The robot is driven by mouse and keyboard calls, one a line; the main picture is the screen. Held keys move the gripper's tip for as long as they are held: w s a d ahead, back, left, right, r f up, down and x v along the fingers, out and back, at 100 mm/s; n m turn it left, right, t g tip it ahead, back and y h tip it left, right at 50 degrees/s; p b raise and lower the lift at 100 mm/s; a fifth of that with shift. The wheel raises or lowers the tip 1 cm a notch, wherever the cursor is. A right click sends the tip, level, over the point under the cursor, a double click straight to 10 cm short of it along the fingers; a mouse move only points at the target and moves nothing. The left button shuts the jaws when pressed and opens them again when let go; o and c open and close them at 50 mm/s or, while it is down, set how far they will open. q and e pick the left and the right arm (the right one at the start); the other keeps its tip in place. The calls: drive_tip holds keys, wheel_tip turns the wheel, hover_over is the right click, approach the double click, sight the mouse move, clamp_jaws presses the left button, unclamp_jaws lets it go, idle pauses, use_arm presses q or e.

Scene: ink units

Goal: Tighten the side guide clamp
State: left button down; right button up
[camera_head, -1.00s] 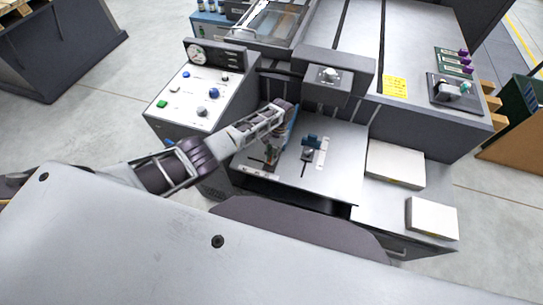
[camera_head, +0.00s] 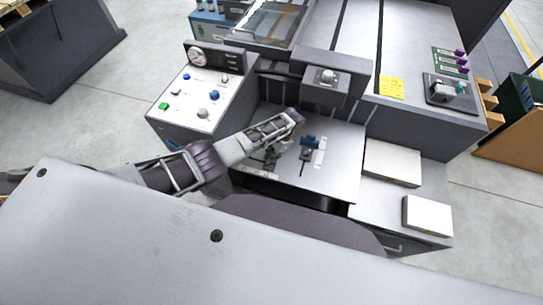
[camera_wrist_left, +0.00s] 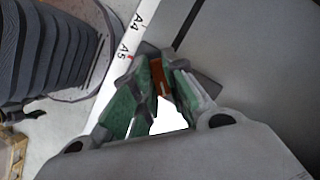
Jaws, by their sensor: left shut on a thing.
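In the head view my left gripper (camera_head: 271,155) is low over the left front part of the grey feed table (camera_head: 335,170). In the left wrist view its green-padded fingers (camera_wrist_left: 155,85) are closed around a small orange-brown piece (camera_wrist_left: 158,76), which seems to be the side guide clamp; the fingers hide most of it. A white scale strip (camera_wrist_left: 130,55) marked A4 and A5 runs right beside the fingertips. A blue knob on a dark block (camera_head: 309,141) stands on the table to the right of the gripper, apart from it. My right gripper is not in view.
A control panel (camera_head: 190,105) with coloured buttons stands left of the table. A grey overhanging housing (camera_head: 333,70) is behind it. Two white stacks (camera_head: 392,163) lie on a shelf at the right. The table's right part is clear.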

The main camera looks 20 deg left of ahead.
use_arm(q)
drive_tip(key=shift+w, duration=0.1)
drive_tip(key=c, duration=1.4)
unclamp_jaws()
drive_tip(key=shift+c, duration=0.2)
drive_tip(key=v, duration=1.2)
